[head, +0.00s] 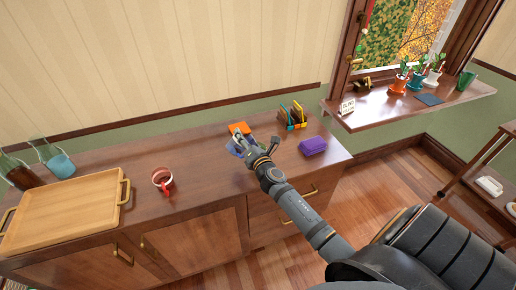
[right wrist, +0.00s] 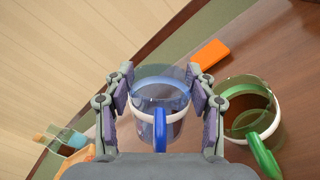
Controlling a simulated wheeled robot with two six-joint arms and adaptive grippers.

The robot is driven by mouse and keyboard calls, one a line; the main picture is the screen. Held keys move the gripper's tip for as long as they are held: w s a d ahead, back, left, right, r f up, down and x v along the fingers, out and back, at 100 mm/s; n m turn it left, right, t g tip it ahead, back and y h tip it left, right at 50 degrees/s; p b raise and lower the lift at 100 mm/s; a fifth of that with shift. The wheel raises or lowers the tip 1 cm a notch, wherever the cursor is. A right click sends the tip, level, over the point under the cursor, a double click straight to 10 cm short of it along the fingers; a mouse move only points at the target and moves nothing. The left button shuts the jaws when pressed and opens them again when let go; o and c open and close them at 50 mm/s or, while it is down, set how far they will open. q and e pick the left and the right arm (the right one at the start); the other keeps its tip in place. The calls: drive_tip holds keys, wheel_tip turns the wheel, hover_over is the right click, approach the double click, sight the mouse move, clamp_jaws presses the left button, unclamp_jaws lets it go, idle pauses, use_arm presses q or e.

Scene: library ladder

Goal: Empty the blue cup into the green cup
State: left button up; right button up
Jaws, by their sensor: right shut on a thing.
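The blue cup's contents are unclear. The arm largely hides both cups in the head view. My left gripper is out of view.
An orange block (right wrist: 210,54) lies behind the cups. A purple block (head: 313,145) and a letter rack (head: 293,118) stand to the right. Cabinet top is clear between mug and gripper.

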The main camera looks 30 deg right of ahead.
drive_tip(key=shift+d+r+m+b, duration=0.15)
drive_tip(key=shift+m+b, duration=0.05)
drive_tip(key=shift+m, duration=0.45)
drive_tip(key=shift+d+r+m+b, duration=0.1)
drive_tip(key=shift+m+b, duration=0.05)
drive_tip(key=shift+m, duration=0.5)
idle(2.6)
drive_tip(key=shift+s+d+r+m+b, duration=0.1)
drive_tip(key=shift+d+m+b, duration=0.2)
drive_tip(key=shift+m, duration=0.4)
drive_tip(key=shift+d+r+m+b, duration=0.1)
drive_tip(key=shift+m+b, duration=0.25)
drive_tip(key=shift+m, duration=0.35)
idle(2.7)
